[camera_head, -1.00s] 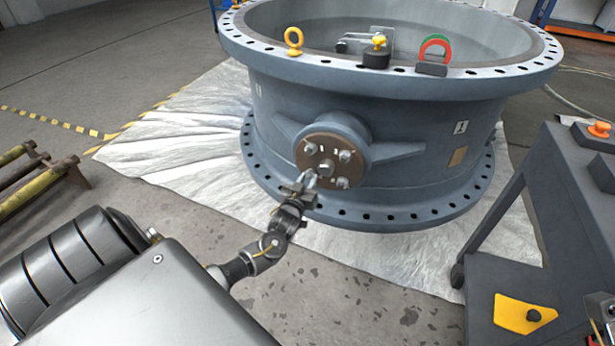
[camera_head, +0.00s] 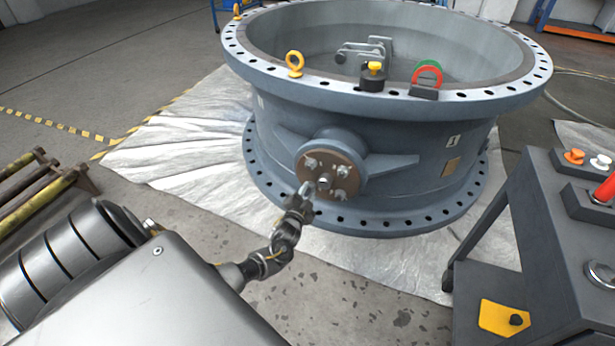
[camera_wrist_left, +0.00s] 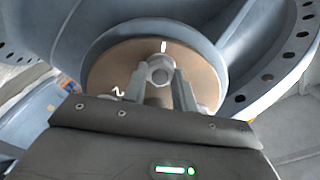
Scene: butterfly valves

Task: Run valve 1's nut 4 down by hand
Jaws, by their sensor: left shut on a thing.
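Valve 1 (camera_head: 400,140) is a large blue-grey ring body with a "1" label, standing on a sheet. A round brown plate (camera_head: 330,169) on its side boss carries several nuts around a central shaft end (camera_head: 325,180). My left gripper (camera_head: 306,190) is at the plate's lower left. In the left wrist view, the left gripper (camera_wrist_left: 160,80) has its fingers on both sides of a nut (camera_wrist_left: 160,70) and is shut on it, in front of the brown plate (camera_wrist_left: 205,78). The nut's number and its gap to the plate cannot be told. My right gripper is not in view.
A dark cart (camera_head: 545,215) with orange, white and red items on top stands at the right. Yellow pipes (camera_head: 35,190) lie at the left. The valve's top flange (camera_head: 450,100) carries a yellow eyebolt (camera_head: 294,63). Bare floor lies in front of the sheet.

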